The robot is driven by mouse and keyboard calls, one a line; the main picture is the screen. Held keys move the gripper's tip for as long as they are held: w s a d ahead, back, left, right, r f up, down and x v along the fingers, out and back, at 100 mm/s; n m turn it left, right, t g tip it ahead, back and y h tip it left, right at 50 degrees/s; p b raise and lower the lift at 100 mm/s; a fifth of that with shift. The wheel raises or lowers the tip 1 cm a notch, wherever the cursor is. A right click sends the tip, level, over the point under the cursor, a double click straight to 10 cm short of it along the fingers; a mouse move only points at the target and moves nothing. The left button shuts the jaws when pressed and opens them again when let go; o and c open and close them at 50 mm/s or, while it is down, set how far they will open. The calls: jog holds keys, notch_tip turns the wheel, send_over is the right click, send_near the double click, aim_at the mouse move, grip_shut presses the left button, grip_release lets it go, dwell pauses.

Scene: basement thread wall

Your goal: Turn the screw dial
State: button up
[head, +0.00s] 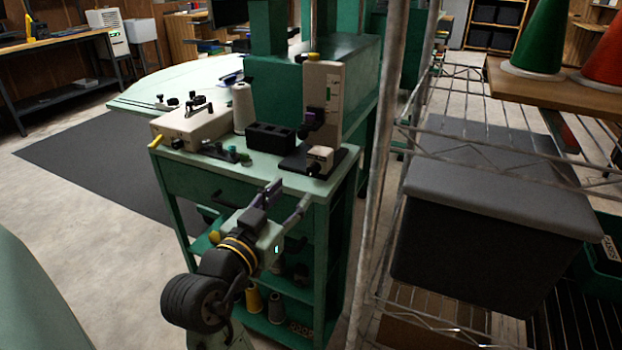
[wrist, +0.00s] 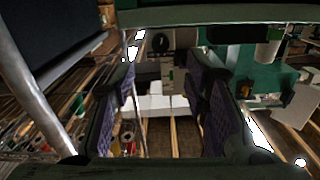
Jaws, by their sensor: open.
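A cream upright instrument (head: 323,90) stands on a black base at the right end of the green cart top. A dark knob (head: 309,120) sticks out of its front, and a smaller dark knob (head: 314,168) sits on the low block at its foot. I cannot tell which is the screw dial. The wrist view shows a round black dial (wrist: 160,39) with a pale mark, beyond the fingers. My gripper (head: 286,197) is open and empty, in front of the cart and apart from the instrument. Its purple finger pads frame the wrist view (wrist: 165,98).
A cream machine (head: 195,124), a black box with compartments (head: 270,138) and a thread cone (head: 243,108) share the cart top (head: 250,175). A wire shelf post (head: 375,150) and a dark lidded bin (head: 480,240) stand close on the right. Floor is open at left.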

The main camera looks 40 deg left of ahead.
aim_at(311, 171)
jog(key=p+x, duration=0.1)
jog(key=x, duration=0.7)
jog(key=shift+w, duration=0.15)
jog(key=shift+c, duration=0.6)
grip_shut()
